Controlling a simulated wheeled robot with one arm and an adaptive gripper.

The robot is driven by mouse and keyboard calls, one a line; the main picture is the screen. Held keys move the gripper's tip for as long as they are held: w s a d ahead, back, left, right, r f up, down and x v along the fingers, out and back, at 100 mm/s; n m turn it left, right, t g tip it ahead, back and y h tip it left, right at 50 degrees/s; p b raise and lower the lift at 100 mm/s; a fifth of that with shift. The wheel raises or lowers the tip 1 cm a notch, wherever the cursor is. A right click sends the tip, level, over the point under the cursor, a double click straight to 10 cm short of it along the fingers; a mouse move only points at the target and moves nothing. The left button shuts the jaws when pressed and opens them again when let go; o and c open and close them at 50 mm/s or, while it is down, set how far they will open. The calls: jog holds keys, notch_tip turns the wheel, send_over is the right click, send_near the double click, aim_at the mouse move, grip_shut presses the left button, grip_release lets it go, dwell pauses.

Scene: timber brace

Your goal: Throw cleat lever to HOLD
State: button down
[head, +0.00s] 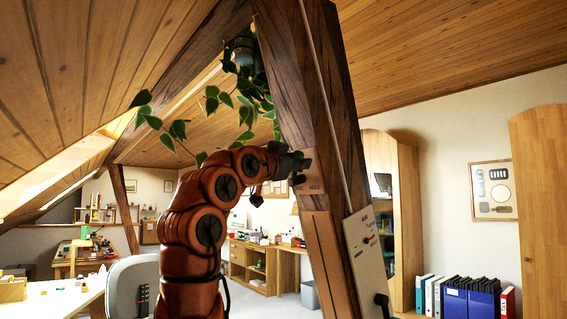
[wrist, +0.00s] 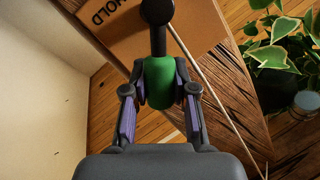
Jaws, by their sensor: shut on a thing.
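The cleat lever has a green grip (wrist: 159,82) and a black shaft with a round black end (wrist: 157,12) in the wrist view. My gripper (wrist: 160,95) is shut on the green grip, one finger on each side. The lever sits in front of a brown plate (wrist: 205,25) marked HOLD, fixed to the dark timber brace. In the head view my gripper (head: 294,164) is at the brace (head: 290,90), beside the HOLD plate (head: 310,186). My gripper mostly hides the lever there. I cannot tell which position the lever is in.
A pale cord (wrist: 212,90) runs along the brace past the lever. A leafy plant (head: 245,100) hangs close to my arm. Lower on the brace are a white card (head: 365,247) and a black handle (head: 383,301). Blue binders (head: 470,298) stand at right.

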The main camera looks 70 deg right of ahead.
jog(key=shift+s, duration=0.1)
dwell(0.3)
jog(key=c, duration=0.9)
grip_release()
jog(key=shift+a, duration=0.1)
jog(key=v, duration=0.7)
jog(key=shift+w+a, duration=0.2)
jog(key=shift+a, duration=0.1)
jog(key=shift+a, duration=0.45)
jog(key=shift+w+a+f, duration=0.25)
jog(key=shift+a+f, duration=0.05)
jog(key=shift+a, duration=0.1)
